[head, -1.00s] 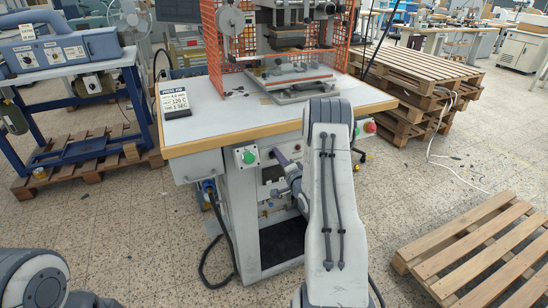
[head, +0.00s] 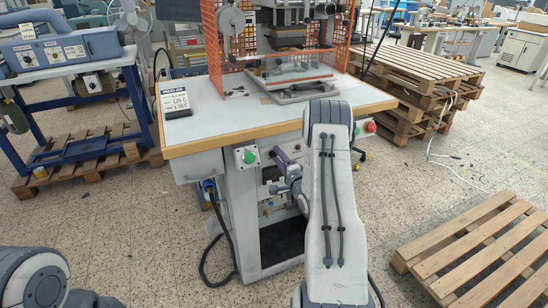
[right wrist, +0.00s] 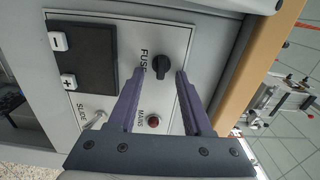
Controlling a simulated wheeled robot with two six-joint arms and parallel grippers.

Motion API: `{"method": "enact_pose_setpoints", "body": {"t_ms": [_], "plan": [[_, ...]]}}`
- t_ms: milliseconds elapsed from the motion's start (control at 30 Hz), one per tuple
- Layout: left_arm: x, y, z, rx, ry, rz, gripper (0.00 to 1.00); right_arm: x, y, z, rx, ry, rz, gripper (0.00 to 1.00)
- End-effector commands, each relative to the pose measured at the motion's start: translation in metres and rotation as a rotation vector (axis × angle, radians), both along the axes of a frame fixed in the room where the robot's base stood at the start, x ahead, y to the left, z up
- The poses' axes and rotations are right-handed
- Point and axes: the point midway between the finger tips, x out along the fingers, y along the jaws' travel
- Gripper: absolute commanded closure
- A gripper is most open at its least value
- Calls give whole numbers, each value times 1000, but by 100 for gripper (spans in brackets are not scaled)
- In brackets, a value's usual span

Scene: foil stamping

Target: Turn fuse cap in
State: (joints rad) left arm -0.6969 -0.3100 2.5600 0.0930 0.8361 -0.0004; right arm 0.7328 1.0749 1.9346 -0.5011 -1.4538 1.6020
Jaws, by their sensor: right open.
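The fuse cap (right wrist: 160,69) is a black ridged knob beside the label FUSE on a pale panel (right wrist: 125,102) in the right wrist view. My right gripper (right wrist: 160,73) is open, with one purple finger to each side of the cap in the picture. I cannot tell whether either finger touches it. In the head view my right gripper (head: 277,154) is at the front of the press stand, under the table edge, partly covering the panel. The cap cannot be made out there. My left gripper is not in view.
The panel also holds a red MAINS lamp or button (right wrist: 153,121), a toggle switch (right wrist: 95,121) and a black unit with plus and minus keys (right wrist: 82,57). The wooden table edge (right wrist: 262,60) runs close beside it. A green button box (head: 247,157) sits left of my gripper.

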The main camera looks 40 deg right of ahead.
Motion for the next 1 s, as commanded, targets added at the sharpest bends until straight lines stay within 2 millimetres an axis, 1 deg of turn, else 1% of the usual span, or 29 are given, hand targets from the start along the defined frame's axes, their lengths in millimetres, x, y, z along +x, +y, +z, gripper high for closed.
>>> {"method": "enact_pose_setpoints", "body": {"t_ms": [1000], "plan": [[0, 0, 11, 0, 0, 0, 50, -77, 18, 0, 1, 1, -3, 50]]}}
